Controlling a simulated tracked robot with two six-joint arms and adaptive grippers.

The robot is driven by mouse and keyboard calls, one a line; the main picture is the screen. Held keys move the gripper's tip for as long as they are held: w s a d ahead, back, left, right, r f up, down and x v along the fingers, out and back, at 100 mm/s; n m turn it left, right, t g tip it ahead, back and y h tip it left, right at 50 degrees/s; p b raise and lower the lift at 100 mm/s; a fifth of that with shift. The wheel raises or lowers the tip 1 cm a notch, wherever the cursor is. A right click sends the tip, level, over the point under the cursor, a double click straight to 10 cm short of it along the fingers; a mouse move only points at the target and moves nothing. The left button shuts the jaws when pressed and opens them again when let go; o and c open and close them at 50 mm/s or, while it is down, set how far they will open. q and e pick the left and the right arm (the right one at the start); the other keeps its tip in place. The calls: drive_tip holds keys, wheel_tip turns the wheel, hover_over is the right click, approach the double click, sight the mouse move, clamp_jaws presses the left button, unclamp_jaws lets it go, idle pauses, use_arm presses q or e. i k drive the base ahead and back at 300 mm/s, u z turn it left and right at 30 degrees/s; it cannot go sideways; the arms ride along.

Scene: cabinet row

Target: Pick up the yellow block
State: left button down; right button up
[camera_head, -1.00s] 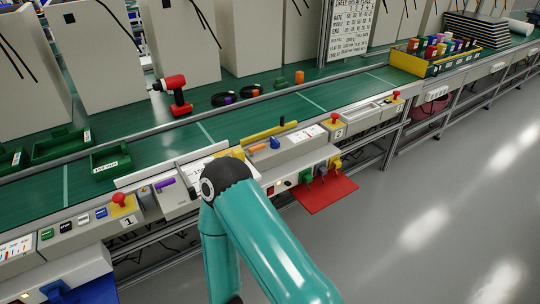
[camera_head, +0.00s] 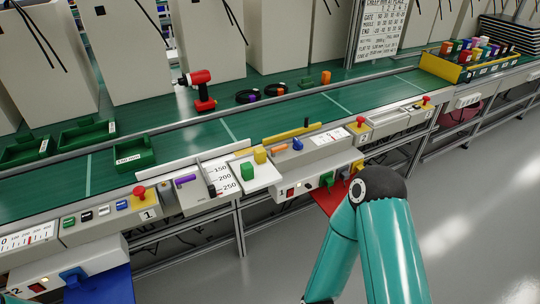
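The yellow block (camera_head: 260,155) is small and stands on the light plate (camera_head: 254,181) at the front of the bench. A green block (camera_head: 247,171) stands close to it, nearer and a little left. A teal arm of mine comes up from the bottom right, its elbow right of and below the blocks. Neither gripper shows in the head view, so I cannot see whether either holds anything.
A scale panel (camera_head: 222,176) lies left of the blocks, and a yellow bar (camera_head: 292,135) behind them at right. Red buttons (camera_head: 139,193) line the bench front. A red drill (camera_head: 199,89) stands on the green belt. Green trays (camera_head: 134,154) lie at left.

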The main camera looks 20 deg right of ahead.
sight(260, 153)
drive_tip(key=i, duration=0.85)
drive_tip(key=z, duration=0.05)
